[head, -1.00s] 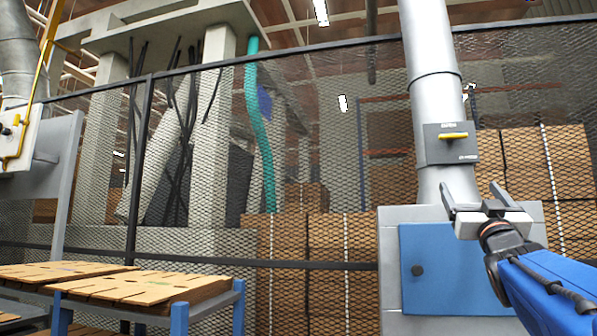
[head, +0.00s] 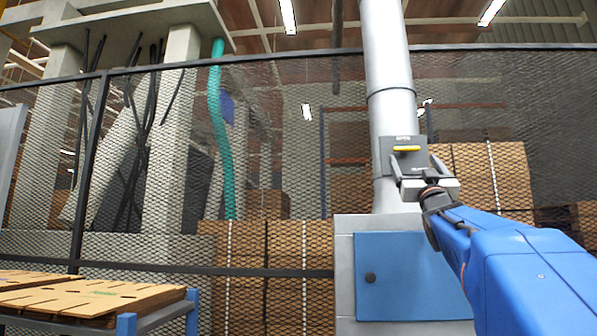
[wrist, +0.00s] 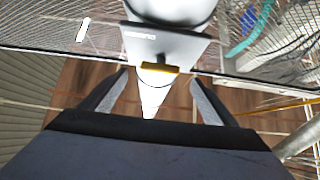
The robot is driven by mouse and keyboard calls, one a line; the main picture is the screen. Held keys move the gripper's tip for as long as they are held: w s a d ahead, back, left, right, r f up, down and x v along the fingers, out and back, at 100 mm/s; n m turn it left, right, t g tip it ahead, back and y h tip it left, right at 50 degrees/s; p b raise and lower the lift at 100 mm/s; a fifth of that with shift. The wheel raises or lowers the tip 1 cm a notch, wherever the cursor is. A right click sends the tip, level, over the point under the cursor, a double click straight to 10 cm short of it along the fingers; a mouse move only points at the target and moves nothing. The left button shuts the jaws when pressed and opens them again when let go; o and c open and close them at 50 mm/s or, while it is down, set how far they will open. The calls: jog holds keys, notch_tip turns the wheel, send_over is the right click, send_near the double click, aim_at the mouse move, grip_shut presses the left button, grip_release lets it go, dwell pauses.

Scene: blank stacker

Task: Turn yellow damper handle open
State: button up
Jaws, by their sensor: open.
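The yellow damper handle (head: 406,149) lies level on a dark grey plate (head: 390,165) fixed to the vertical silver duct (head: 391,100). My gripper (head: 419,160) is open and stands in front of the plate, just below the handle in the head view. In the wrist view, the handle (wrist: 159,68) shows between and a little beyond the two fingertips of my gripper (wrist: 159,75). The fingers look empty and I see no contact with the handle. My gripper hides the lower right part of the plate in the head view.
A grey cabinet (head: 344,290) with a blue door (head: 412,277) stands under the duct. A mesh fence (head: 285,180) runs behind it, with stacked cardboard boxes (head: 300,250) beyond.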

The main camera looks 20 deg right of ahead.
aim_at(408, 150)
jog(key=shift+x, duration=3.15)
jog(key=shift+c, duration=0.7)
jog(key=c, duration=0.9)
